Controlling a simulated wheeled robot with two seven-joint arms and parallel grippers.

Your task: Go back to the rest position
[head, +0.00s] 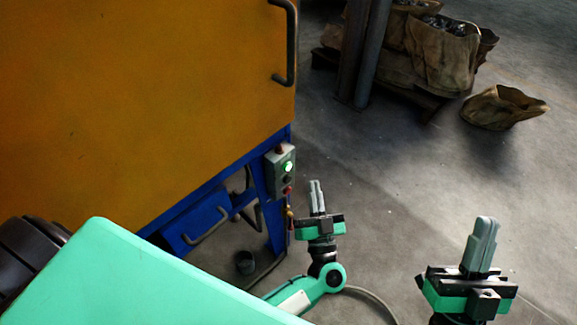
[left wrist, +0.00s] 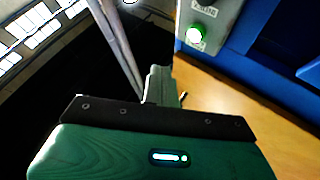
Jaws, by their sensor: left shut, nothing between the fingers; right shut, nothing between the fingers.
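My left gripper (head: 316,197) is shut and empty, pointing up just right of the machine's control box in the head view. Its closed grey fingers (left wrist: 158,84) also show in the left wrist view. My right gripper (head: 485,235) is shut and empty, pointing up at the lower right of the head view, apart from anything else. The control box (head: 281,170) is grey, with a lit green button (head: 288,166). The lit button also shows in the left wrist view (left wrist: 195,34). My left fingers look apart from the box.
The drum blaster has a large orange door (head: 140,90) with a dark handle (head: 289,45) and a blue frame (head: 215,190). Filled brown sacks (head: 443,60) sit on a pallet behind a post (head: 370,55). Another sack (head: 503,106) lies on the floor. Open floor (head: 400,170) surrounds both grippers.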

